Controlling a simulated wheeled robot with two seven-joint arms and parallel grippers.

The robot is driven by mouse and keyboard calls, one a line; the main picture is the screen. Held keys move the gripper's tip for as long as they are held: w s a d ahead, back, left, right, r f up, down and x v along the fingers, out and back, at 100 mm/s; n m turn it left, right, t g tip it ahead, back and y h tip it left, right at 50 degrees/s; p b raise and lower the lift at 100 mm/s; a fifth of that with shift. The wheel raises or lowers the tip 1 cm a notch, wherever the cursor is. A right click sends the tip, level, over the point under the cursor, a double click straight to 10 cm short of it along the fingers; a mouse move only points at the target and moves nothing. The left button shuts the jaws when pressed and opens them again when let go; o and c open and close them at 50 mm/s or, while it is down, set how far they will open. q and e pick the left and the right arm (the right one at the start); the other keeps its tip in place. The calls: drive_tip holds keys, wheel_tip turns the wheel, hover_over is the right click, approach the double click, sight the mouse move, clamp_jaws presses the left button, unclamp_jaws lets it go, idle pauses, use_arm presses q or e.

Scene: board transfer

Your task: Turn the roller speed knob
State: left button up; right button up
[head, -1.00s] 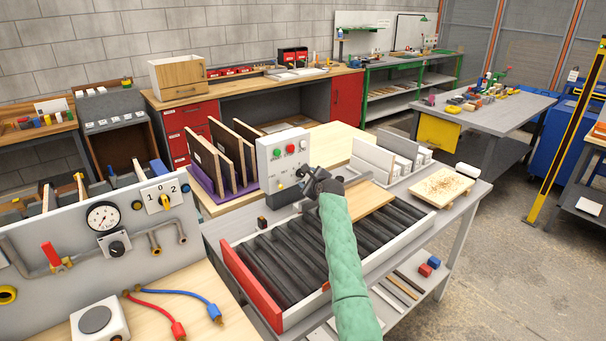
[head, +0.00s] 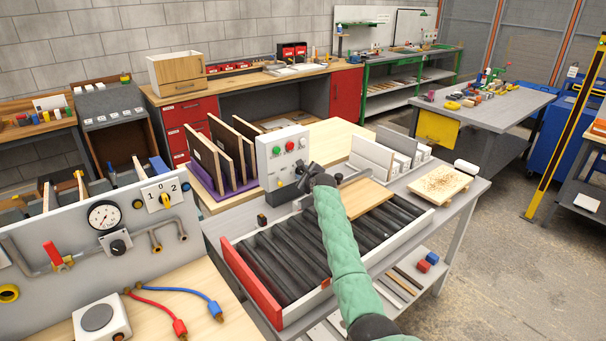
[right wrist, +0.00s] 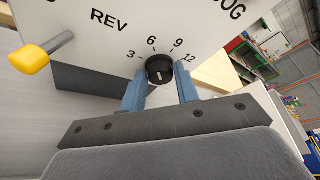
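The roller speed knob (right wrist: 160,70) is a small black round knob with a pale mark, on a white panel with the printed numbers 3, 6, 9 and 12. In the right wrist view my right gripper (right wrist: 162,82) has one blue finger on each side of the knob, close to it; contact cannot be made out. In the head view the right gripper (head: 308,178) is at the lower right of the control box (head: 282,153) and hides the knob. The yellow-tipped lever (right wrist: 30,58) is left of the knob. My left gripper is not in view.
The roller bed (head: 290,250) lies under my right arm, with a wooden board (head: 364,199) across it. Upright boards (head: 203,160) stand in a purple rack left of the control box. A gauge panel (head: 75,240) is at the left.

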sight(301, 171)
drive_tip(key=shift+c, duration=1.2)
drive_tip(key=shift+f, duration=0.1)
drive_tip(key=shift+n+b, duration=0.3)
drive_tip(key=shift+n, duration=0.1)
drive_tip(key=o, duration=0.9)
drive_tip(key=shift+o, duration=0.3)
drive_tip(key=shift+s, duration=0.1)
drive_tip(key=shift+s+p, duration=0.15)
drive_tip(key=shift+p, duration=0.2)
drive_tip(key=p+v, duration=0.2)
drive_tip(key=p, duration=0.1)
drive_tip(key=shift+s+r, duration=0.25)
drive_tip(key=shift+r, duration=0.05)
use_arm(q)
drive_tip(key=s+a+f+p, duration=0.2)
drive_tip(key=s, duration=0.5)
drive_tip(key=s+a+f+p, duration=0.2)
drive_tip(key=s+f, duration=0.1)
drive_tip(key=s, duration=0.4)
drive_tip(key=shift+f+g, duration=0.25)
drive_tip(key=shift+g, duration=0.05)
use_arm(e)
drive_tip(key=v, duration=0.4)
drive_tip(key=shift+s+d+f, duration=0.15)
drive_tip(key=shift+s+f, duration=0.05)
drive_tip(key=shift+s, duration=0.2)
